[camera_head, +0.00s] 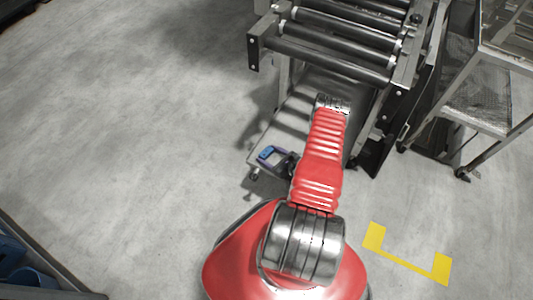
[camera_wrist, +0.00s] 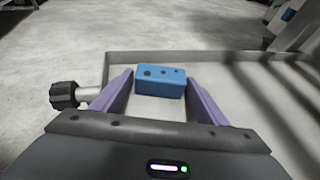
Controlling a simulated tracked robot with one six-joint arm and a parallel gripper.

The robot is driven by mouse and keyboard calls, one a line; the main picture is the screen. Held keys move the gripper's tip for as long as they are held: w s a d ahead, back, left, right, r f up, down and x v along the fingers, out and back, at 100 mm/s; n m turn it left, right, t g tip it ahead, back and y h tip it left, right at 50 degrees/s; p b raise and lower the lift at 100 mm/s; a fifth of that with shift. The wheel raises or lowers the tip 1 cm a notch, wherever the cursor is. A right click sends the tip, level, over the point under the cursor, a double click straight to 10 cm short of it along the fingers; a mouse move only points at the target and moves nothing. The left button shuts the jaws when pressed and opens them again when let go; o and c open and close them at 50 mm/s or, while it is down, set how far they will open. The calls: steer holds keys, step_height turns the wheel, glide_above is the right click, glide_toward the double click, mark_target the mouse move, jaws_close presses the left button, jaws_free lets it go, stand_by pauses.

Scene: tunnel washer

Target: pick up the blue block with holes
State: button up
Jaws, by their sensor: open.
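The blue block with holes (camera_wrist: 160,82) lies on a grey platform (camera_wrist: 250,92), with several dark holes showing in its top face. My gripper (camera_wrist: 160,84) is open in the wrist view, with one purple finger on each side of the block. I cannot tell whether the block is fully between the fingertips or just beyond them. In the head view the block (camera_head: 266,153) shows small, close to my gripper (camera_head: 272,158), left of my red arm. Part of the gripper there is hidden by the arm.
A roller conveyor (camera_head: 335,45) stands above the back of the low platform (camera_head: 262,142). A metal rack on wheels (camera_head: 480,100) stands at the right. Yellow floor markings (camera_head: 405,262) lie at the lower right. The floor (camera_head: 120,130) at the left is clear.

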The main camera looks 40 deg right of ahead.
mark_target(269, 153)
steer(key=shift+c, duration=0.2)
steer(key=c, duration=0.8)
steer(key=shift+c, duration=0.2)
steer(key=shift+r, duration=0.2)
steer(key=shift+r, duration=4.85)
